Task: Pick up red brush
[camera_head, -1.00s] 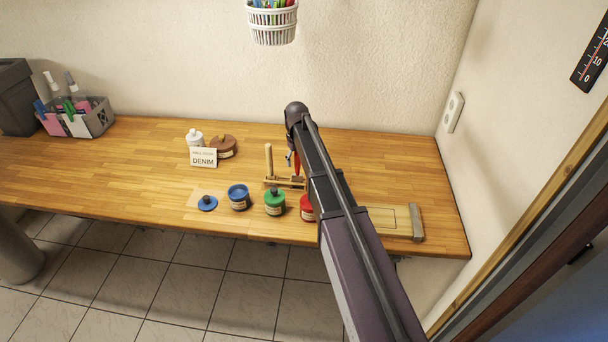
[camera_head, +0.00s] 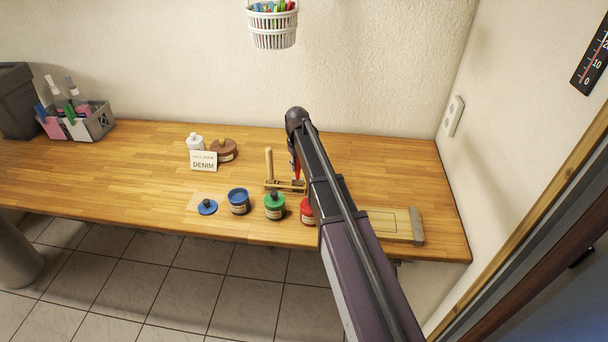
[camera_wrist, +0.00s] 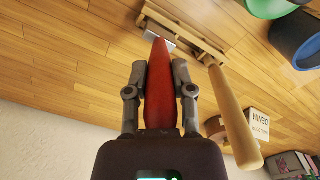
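The red brush (camera_wrist: 160,85) shows its red tapered handle in the wrist view, lying between the two fingers of my gripper (camera_wrist: 160,72). The fingers sit close against both sides of the handle, and my gripper looks shut on it. Its far end points to the small wooden rack (camera_wrist: 195,35); I cannot tell whether it is clear of the rack. The rack (camera_head: 272,186) stands on the wooden bench.
A pale wooden stick (camera_wrist: 235,120) stands upright in the rack, close beside my gripper. Blue (camera_head: 238,202), green (camera_head: 275,207) and red (camera_head: 307,212) paint jars line the bench front. A DENIM card (camera_head: 203,161) stands behind. The left of the bench (camera_head: 100,170) has free room.

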